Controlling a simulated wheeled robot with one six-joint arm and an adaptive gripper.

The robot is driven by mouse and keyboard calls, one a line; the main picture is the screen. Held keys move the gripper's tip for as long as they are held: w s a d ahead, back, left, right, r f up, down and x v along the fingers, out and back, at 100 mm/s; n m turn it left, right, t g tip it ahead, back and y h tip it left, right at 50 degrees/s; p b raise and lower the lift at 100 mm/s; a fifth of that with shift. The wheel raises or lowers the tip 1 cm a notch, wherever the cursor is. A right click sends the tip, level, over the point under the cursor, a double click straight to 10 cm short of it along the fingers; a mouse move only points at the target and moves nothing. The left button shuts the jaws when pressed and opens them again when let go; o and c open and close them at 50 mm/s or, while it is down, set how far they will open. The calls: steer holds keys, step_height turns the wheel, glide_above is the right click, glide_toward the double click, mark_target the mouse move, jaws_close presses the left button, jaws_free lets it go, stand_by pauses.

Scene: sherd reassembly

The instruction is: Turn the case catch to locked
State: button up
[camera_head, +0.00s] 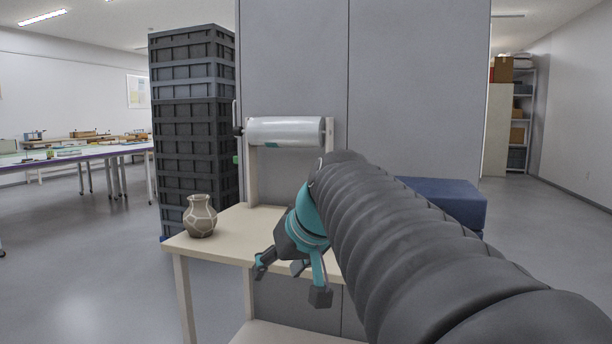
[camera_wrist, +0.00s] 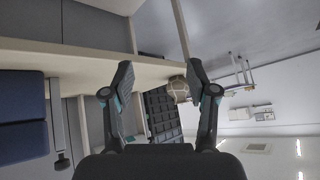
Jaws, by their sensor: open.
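I cannot make out a case or its catch in either view. My gripper (camera_head: 291,280) is open and empty at the front of the small cream table (camera_head: 225,222), pointing downward in the body camera view. Its two spread fingers also show in the wrist view (camera_wrist: 160,74), with nothing between them at close range. My arm covers the right part of the table, so anything there is hidden.
A patterned vase (camera_head: 200,216) stands on the table's left end. A film roll (camera_head: 286,131) is mounted at its back. Stacked dark crates (camera_head: 193,110) stand behind left; a blue block (camera_head: 447,200) is at right. Floor at left is clear.

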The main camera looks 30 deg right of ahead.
steer(key=w+d+r+t+h+b, duration=0.1)
steer(key=d+r+t, duration=0.1)
steer(key=d+r, duration=0.55)
steer(key=w+d+r+t+b, duration=0.15)
steer(key=d+r, duration=0.25)
steer(key=d, duration=0.6)
steer(key=w+d+r+t+h+b, duration=0.1)
steer(key=d+r+t+b, duration=0.1)
steer(key=d+r, duration=0.55)
steer(key=shift+n, duration=0.3)
steer(key=x, duration=0.4)
steer(key=d+f+x, duration=0.1)
steer(key=x, duration=0.9)
steer(key=shift+s+d+f, duration=0.2)
steer(key=shift+d, duration=0.15)
steer(key=c, duration=1.1)
steer(key=shift+a, duration=0.15)
jaws_close()
